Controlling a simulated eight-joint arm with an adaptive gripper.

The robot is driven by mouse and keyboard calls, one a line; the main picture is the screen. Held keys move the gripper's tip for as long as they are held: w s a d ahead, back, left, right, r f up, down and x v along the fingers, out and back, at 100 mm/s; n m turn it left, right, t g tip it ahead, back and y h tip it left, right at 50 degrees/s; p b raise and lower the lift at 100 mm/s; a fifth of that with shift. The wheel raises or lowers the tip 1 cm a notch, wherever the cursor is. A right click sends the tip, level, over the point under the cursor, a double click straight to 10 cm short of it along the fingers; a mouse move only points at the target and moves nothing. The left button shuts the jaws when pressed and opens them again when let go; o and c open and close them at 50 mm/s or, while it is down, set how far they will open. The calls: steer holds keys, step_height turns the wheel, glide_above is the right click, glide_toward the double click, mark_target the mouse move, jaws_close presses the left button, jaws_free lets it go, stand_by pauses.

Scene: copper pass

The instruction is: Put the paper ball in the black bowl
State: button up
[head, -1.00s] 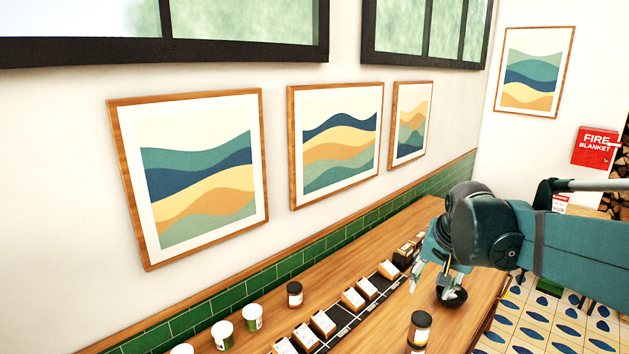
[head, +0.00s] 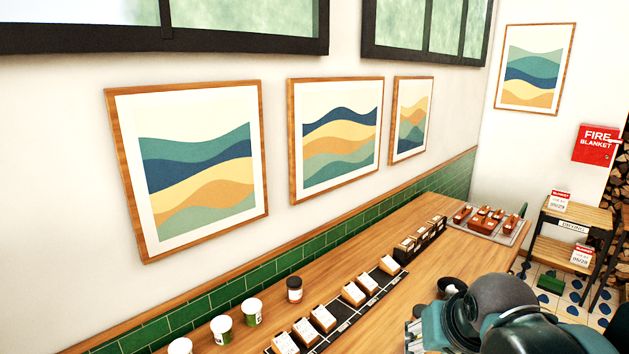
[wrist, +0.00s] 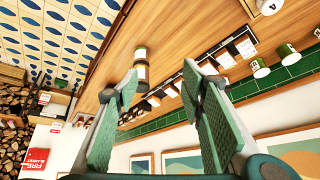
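The black bowl (head: 452,285) stands on the wooden counter in the head view, partly hidden behind my arm. In the head view my arm covers the lower right, and the gripper is mostly hidden below the bowl in the picture.
A jar (wrist: 141,72) stands on the counter beyond my fingers in the wrist view. A row of labelled boxes (head: 353,292) runs along the counter, with another dark-lidded jar (head: 294,290) near the wall. A tray (head: 459,222) of brown items sits at the far end.

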steer(key=s+a+f+n, duration=0.1)
steer(key=s+f, duration=0.3)
steer(key=s, duration=0.1)
steer(key=shift+a+n+t+b, duration=0.25)
steer(key=shift+n+t+b, duration=0.05)
steer(key=shift+t+b, duration=0.1)
steer(key=shift+s, duration=0.1)
stand_by(0.9)
